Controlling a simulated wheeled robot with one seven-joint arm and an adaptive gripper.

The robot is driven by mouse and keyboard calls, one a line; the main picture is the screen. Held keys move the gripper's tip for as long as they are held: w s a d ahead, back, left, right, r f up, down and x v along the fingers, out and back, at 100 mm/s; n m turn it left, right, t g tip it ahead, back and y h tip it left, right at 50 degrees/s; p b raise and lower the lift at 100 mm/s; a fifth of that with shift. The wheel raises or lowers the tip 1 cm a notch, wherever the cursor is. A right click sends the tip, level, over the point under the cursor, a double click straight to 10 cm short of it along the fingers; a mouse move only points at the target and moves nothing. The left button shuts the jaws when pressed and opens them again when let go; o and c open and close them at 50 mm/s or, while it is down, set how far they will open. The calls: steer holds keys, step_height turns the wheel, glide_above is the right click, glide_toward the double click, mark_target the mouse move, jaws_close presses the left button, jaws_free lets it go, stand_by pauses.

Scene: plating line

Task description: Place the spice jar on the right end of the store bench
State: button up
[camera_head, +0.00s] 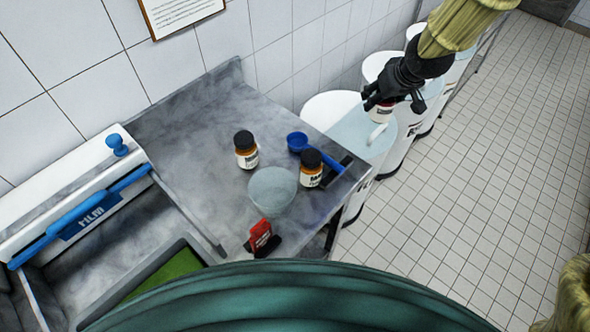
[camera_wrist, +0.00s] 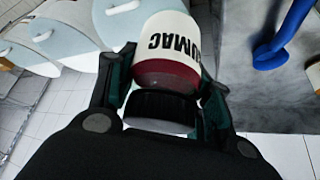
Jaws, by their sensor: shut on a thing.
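My gripper (camera_head: 379,101) is shut on a spice jar (camera_head: 381,112), which it holds in the air above the white bins, off the right end of the grey bench (camera_head: 195,125). In the wrist view the jar (camera_wrist: 167,55) has a white label reading "UMAC", dark red contents and a black lid, which points toward my gripper (camera_wrist: 165,90). The first letter of the label is hidden. Two amber jars with black lids stand on the bench, one in the middle (camera_head: 246,155) and one near the right edge (camera_head: 311,173).
A blue scoop (camera_head: 298,142), a glass bowl (camera_head: 272,190) and a red-labelled item (camera_head: 261,236) crowd the bench's right part. White lidded bins (camera_head: 365,140) stand along the wall beside it. A white and blue film dispenser (camera_head: 85,212) is at left. The bench's back right corner is bare.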

steer(key=a+f+n+g+y+b, duration=0.25)
steer(key=a+n+b, duration=0.2)
steer(key=a, duration=1.15)
step_height(320, 180, up, 3)
steer(key=n+b, duration=0.3)
glide_above(270, 138)
steer(key=shift+y, duration=0.35)
steer(key=shift+f+p, duration=0.35)
steer(key=shift+f, duration=4.65)
steer(key=shift+f, duration=0.1)
steer(key=o, duration=1.2)
steer(key=shift+s, duration=0.1)
steer(key=v, duration=1.2)
steer(key=shift+b, duration=0.4)
